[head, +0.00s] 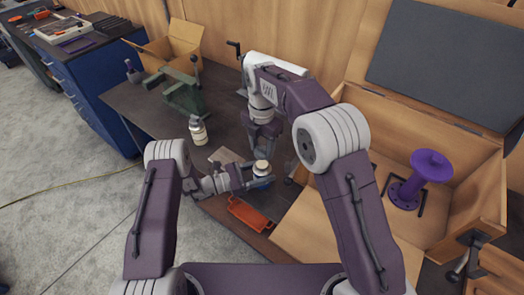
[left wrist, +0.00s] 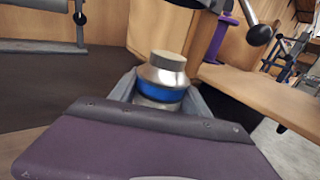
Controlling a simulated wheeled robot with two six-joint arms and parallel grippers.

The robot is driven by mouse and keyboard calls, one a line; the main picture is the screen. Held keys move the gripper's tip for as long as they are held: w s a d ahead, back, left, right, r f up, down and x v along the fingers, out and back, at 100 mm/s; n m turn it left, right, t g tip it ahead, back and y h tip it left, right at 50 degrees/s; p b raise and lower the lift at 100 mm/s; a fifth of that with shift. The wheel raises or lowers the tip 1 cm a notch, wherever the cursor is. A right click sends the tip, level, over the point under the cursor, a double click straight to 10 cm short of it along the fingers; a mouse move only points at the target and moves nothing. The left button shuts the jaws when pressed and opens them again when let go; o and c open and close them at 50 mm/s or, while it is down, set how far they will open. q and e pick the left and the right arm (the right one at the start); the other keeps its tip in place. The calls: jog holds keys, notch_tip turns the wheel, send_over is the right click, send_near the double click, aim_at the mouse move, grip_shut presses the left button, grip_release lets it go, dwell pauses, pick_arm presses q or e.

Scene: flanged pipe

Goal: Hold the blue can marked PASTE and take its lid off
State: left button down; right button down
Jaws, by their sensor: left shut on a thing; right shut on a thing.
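The blue can (head: 262,183) stands upright between the fingers of my left gripper (head: 250,178), which is shut on it. In the left wrist view the can (left wrist: 160,90) shows a blue band, a silver sloping shoulder and a pale round top. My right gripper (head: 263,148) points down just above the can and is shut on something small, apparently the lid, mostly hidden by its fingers. In the left wrist view a dark part above the can stands apart from the pale top. The PASTE marking is not readable.
An orange tray (head: 250,214) lies in front of the can. A pale-topped jar (head: 198,131) and a green vise (head: 184,97) stand behind to the left. At right, an open wooden crate (head: 470,205) holds a purple flanged pipe (head: 408,190). A cardboard box (head: 186,38) stands at the back.

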pick_arm(q)
jog(key=shift+c, duration=2.2)
grip_release()
jog(key=b+v, duration=0.2)
jog(key=v, duration=0.9)
pick_arm(e)
notch_tip(320, 180, down, 2)
jog(key=shift+f, duration=0.25)
pick_arm(q)
jog(key=shift+s+a+b, duration=0.15)
jog(key=shift+a+b, duration=0.15)
jog(key=shift+a, duration=0.15)
